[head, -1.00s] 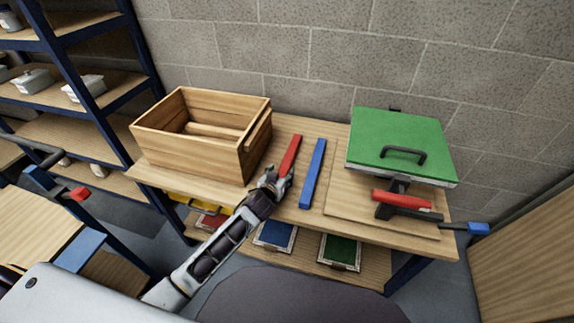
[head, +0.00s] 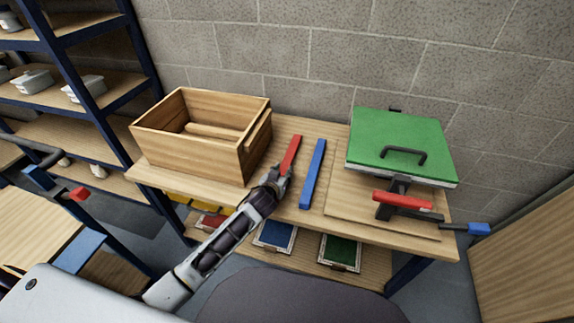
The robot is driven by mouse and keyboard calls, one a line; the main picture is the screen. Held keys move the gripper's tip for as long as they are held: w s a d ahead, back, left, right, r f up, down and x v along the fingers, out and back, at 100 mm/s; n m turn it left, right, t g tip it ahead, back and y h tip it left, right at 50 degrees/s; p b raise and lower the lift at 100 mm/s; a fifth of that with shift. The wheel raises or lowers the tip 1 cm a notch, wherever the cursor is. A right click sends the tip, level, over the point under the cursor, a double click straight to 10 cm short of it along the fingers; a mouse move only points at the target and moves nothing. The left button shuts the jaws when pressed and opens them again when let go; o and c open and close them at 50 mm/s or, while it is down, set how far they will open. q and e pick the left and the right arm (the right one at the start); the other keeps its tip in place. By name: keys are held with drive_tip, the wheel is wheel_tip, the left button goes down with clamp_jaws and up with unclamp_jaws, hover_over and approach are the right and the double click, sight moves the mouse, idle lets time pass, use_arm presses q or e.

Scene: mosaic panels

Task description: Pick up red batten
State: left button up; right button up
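The red batten (head: 291,153) lies on the wooden table, between the wooden crate and the blue batten (head: 312,174). My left gripper (head: 280,174) is at the near end of the red batten and covers that end. Its fingers are small and dark here, and I cannot tell whether they are closed on the batten or only around it. The batten appears to rest on the table. My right gripper is not in view.
The open wooden crate (head: 244,162) stands close on the left of the red batten. A green-topped panel with a black handle (head: 404,153) is at the right, with a red-handled clamp (head: 402,200) in front. Framed panels lie on the shelf below.

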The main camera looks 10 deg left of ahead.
use_arm(q)
drive_tip(key=c, duration=0.6)
drive_tip(key=shift+r, duration=0.15)
drive_tip(key=shift+r, duration=0.4)
wheel_tip(320, 180, up, 8)
drive_tip(key=shift+f+p, duration=0.1)
drive_tip(key=shift+p, duration=0.75)
drive_tip(key=shift+r, duration=0.65)
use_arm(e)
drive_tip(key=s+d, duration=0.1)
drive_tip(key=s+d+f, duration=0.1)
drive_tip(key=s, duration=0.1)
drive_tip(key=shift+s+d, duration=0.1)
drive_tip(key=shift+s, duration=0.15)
